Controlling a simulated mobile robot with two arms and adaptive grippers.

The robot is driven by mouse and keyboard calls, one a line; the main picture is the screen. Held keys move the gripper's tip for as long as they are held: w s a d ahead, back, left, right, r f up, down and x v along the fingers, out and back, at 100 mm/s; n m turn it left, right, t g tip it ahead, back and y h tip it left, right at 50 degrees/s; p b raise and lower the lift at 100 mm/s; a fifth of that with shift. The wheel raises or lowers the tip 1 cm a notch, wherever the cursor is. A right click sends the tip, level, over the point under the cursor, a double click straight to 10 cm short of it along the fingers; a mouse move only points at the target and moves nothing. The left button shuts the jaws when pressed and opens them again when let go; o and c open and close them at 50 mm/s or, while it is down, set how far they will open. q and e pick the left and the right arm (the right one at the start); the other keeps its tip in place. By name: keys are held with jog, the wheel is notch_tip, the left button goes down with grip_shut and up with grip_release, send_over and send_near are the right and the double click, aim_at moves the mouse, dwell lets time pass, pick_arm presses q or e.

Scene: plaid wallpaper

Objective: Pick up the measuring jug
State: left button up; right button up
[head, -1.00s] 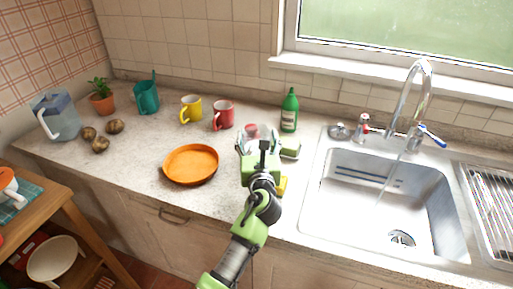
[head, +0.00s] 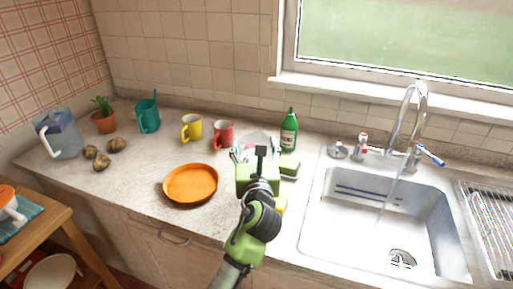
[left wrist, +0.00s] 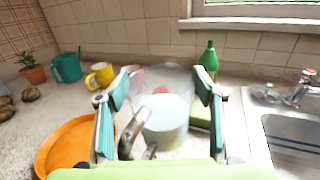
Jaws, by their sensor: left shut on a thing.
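The measuring jug (left wrist: 168,118) is clear, with pale contents or a pale base, and sits between the fingers of my left gripper (left wrist: 160,105) in the left wrist view. Its handle (left wrist: 130,132) faces the camera at the lower left. In the head view the jug's clear upper part (head: 257,142) shows just beyond my left gripper (head: 257,155), which hides the rest. The left gripper is shut on the jug. I cannot tell whether its base is clear of the counter. My right gripper is not in view.
A green bottle (head: 289,131) and a green sponge-like block (head: 289,166) are close at the right, before the sink (head: 385,215). Red (head: 223,134) and yellow (head: 191,128) mugs and an orange pan (head: 190,184) are at the left. A red item shows through the jug.

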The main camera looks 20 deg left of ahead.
pick_arm(q)
jog(key=s+r, duration=0.6)
jog(key=s, duration=0.4)
jog(key=shift+s+d+r, duration=0.15)
jog(key=shift+s+d, duration=0.15)
jog(key=shift+d, duration=0.1)
dwell(0.6)
